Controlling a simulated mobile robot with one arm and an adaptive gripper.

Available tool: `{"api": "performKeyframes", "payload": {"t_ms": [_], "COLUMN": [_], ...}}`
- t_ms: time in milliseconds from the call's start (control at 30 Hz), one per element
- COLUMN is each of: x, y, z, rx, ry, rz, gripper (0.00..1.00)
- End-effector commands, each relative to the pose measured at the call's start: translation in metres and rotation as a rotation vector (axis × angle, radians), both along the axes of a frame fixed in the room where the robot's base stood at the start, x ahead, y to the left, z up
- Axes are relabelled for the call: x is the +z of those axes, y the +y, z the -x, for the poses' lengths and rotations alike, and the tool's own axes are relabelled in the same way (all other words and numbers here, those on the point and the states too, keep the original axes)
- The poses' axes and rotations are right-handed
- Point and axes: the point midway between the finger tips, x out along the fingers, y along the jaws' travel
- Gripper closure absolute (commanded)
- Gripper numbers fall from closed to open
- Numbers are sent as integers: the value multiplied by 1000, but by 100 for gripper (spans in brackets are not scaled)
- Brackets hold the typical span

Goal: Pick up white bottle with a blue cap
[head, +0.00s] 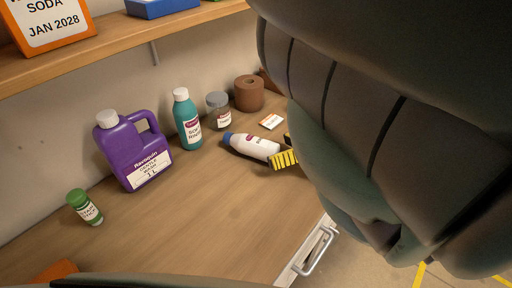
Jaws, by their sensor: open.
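The white bottle with a blue cap (252,146) lies on its side on the wooden counter in the head view. Its blue cap points left and its base points right, towards my gripper. My gripper (284,151) is at the base end of the bottle, with a yellow-and-black striped finger in front of it. The jaws are open. Most of the gripper is hidden behind my large dark arm. I cannot tell whether the finger touches the bottle.
A purple jug (136,149), teal bottle (187,120), grey-lidded jar (218,111) and brown roll (249,93) stand behind the bottle. A small card (271,121) lies nearby. A green-capped bottle (85,207) stands left.

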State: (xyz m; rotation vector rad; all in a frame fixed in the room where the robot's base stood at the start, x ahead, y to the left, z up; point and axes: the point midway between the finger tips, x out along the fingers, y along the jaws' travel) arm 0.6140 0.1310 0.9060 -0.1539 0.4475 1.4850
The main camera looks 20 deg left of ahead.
Motion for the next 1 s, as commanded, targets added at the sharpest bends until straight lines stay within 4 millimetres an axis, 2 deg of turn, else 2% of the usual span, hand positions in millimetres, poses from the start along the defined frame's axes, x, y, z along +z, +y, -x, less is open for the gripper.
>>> {"api": "performKeyframes", "payload": {"t_ms": [100, 200, 500, 1000], "x": [-7, -11, -11, -11], "y": [21, 31, 35, 35], "z": [1, 0, -1, -1], "rx": [6, 4, 2, 1], "ry": [2, 4, 2, 1], "rz": [-4, -4, -3, -2], "gripper": [0, 0, 0, 51]}}
